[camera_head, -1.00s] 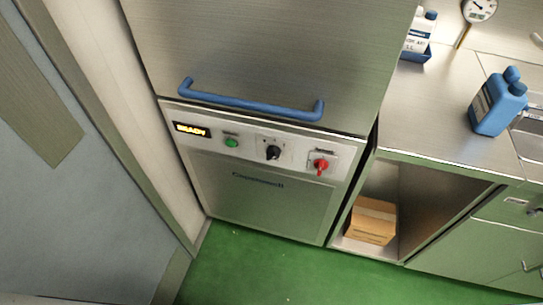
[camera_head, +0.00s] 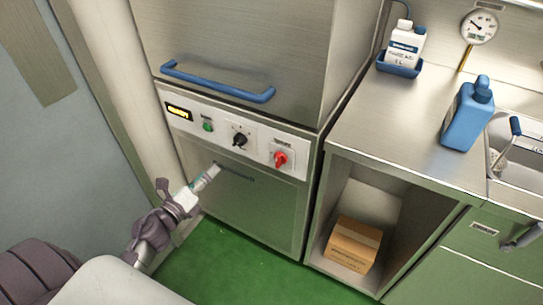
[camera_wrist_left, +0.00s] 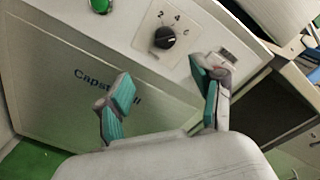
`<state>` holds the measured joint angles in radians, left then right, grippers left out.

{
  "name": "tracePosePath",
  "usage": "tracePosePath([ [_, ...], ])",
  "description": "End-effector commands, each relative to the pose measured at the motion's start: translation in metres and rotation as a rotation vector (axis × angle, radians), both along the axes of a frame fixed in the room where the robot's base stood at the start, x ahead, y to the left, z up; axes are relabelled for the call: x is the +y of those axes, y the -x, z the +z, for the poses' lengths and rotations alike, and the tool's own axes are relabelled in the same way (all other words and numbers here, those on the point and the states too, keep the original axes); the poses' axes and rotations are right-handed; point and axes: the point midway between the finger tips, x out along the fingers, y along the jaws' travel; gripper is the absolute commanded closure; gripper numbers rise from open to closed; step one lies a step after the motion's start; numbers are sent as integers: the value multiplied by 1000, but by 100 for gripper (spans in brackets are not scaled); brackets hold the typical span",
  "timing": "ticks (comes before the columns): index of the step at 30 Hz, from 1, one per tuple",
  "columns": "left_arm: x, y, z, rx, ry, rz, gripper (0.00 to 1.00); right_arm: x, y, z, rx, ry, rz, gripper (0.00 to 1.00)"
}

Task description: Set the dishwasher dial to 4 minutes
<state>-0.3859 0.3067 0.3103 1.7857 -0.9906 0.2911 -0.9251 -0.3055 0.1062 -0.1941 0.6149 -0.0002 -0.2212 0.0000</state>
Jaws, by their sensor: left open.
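The dishwasher (camera_head: 230,205) is a steel cabinet with a blue handle. Its black dial (camera_head: 239,141) sits mid-panel, between the green button (camera_head: 207,126) and the red switch (camera_head: 280,158). In the left wrist view the dial (camera_wrist_left: 165,38) shows beyond my fingers, with marks 2, 4 and another around it; its exact setting I cannot tell. My left gripper (camera_wrist_left: 160,100) is open and empty, its teal pads apart, short of the panel. In the head view my left gripper (camera_head: 208,177) is in front of the lower door, below the dial. My right gripper is out of view.
The blue handle (camera_head: 216,82) juts out above the panel. A counter (camera_head: 375,120) at right holds a white bottle (camera_head: 404,47) and a blue bottle (camera_head: 467,113). A cardboard box (camera_head: 353,244) lies in the open shelf below. Green floor is clear in front.

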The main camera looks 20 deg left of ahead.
Motion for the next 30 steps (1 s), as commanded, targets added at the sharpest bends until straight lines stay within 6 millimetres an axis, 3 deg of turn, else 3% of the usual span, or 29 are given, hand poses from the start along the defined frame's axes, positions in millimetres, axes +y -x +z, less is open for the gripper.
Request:
tracePosePath([
  [5, -2, -9, 16, -30, -71, -18, 33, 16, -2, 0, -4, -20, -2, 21],
  [12, -5, -53, 17, -31, -65, -17, 33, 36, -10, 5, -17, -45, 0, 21],
  [21, -10, -113, 15, -29, -62, -16, 33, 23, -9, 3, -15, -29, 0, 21],
  [30, -12, -138, 14, -27, -61, -15, 33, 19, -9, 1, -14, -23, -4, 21],
])
